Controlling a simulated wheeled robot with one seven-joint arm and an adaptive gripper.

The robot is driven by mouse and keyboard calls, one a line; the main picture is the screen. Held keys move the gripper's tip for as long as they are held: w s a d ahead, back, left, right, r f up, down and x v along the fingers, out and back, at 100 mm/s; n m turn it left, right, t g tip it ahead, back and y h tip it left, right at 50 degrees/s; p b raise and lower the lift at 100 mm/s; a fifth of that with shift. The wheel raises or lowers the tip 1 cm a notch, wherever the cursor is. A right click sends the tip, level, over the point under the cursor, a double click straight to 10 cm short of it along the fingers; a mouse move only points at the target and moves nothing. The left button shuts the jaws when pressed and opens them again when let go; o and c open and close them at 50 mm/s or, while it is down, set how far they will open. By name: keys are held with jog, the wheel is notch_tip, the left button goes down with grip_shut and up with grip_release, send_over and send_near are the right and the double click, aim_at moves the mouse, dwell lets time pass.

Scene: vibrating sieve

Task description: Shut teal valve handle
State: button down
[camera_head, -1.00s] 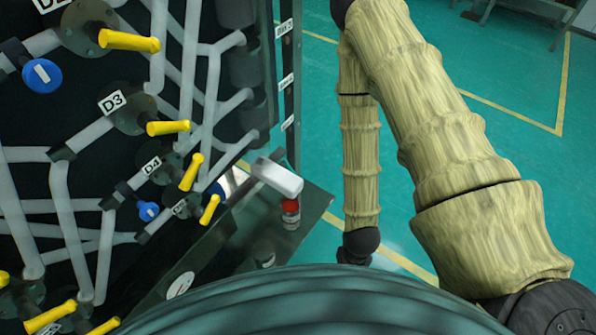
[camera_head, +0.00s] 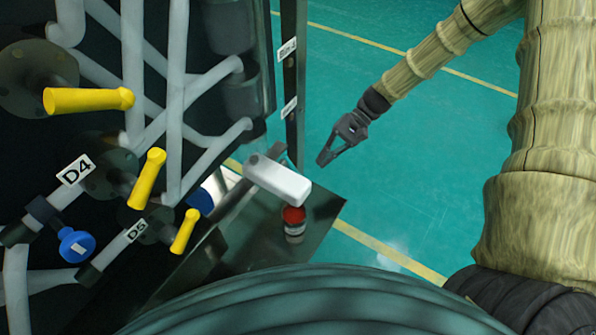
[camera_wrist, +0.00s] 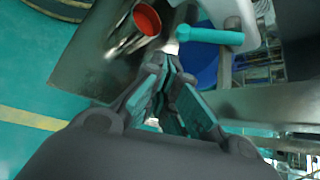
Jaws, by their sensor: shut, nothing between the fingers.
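The teal valve handle (camera_wrist: 208,35) is a short bar in the wrist view, at upper right in front of a blue round part (camera_wrist: 200,66). I cannot make out a teal handle in the head view. My gripper (camera_head: 322,160) is in the head view, over the green floor to the right of the valve panel, pointing down and left. Its fingers (camera_wrist: 173,57) also show in the wrist view, close together with nothing between them. In that view the handle lies just beyond the fingertips and to their right, and no contact is visible.
In the head view, several yellow handles (camera_head: 147,178) are on the dark panel. A white block (camera_head: 278,180) and red-capped bottle (camera_head: 294,228) are above and on a dark metal shelf (camera_head: 322,208). The red item (camera_wrist: 146,18) shows in the wrist view. Open floor lies right.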

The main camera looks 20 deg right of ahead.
jog(key=shift+w+d+r+y, duration=0.25)
jog(key=shift+w+d+r, duration=0.05)
jog(key=shift+w+r, duration=0.25)
jog(key=shift+w+d+r+y, duration=0.25)
jog(key=shift+w+d+r, duration=0.05)
jog(key=shift+w+r, duration=0.25)
jog(key=shift+f, duration=0.15)
jog(key=b+x, duration=0.2)
jog(key=x, duration=0.8)
